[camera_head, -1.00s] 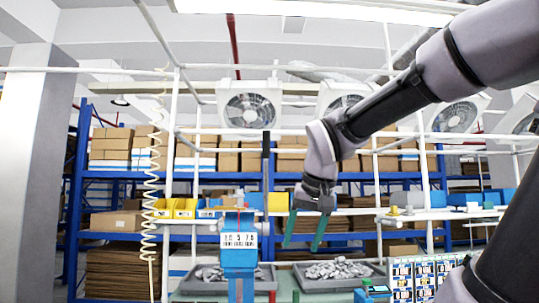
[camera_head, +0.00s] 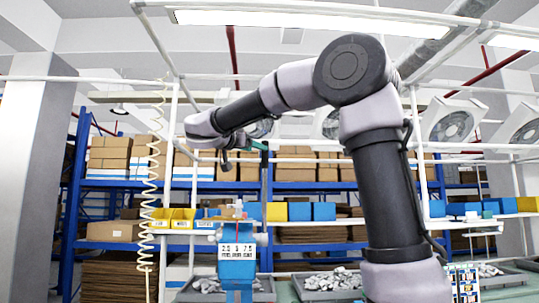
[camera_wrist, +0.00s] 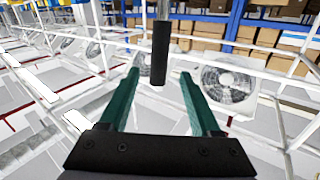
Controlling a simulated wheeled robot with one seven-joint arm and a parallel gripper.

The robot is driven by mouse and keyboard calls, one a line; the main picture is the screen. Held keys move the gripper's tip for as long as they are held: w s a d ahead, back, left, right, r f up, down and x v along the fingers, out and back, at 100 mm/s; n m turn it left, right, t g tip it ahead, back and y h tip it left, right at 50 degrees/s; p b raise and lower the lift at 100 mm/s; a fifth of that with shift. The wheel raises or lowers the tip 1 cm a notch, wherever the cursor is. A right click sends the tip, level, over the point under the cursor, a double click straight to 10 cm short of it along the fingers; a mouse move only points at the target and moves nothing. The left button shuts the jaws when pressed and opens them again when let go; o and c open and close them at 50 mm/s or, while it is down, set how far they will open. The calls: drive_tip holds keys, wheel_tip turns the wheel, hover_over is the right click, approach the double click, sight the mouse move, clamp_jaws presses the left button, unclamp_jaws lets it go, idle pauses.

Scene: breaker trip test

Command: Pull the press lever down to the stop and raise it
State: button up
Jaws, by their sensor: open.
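The press lever shows in the wrist view as a thin metal rod with a black grip (camera_wrist: 160,55) at its end. The grip lies in line with the gap between my fingertips, touching neither finger. My gripper (camera_wrist: 160,78) is open and empty, its two green fingers on either side of the gap. In the head view a blue press (camera_head: 238,285) with a white label stands at the bottom centre. My gripper (camera_head: 262,151) is above it, partly hidden by my wrist.
Trays of grey parts (camera_head: 333,281) stand beside the press on the bench. Yellow bins (camera_head: 172,218) and a coiled hose (camera_head: 150,200) are at the left. White frame bars cross behind my arm, with fans and box shelves farther back.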

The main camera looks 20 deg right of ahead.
drive_tip(key=x, duration=1)
drive_tip(key=shift+d, duration=0.15)
clamp_jaws()
idle(1.0)
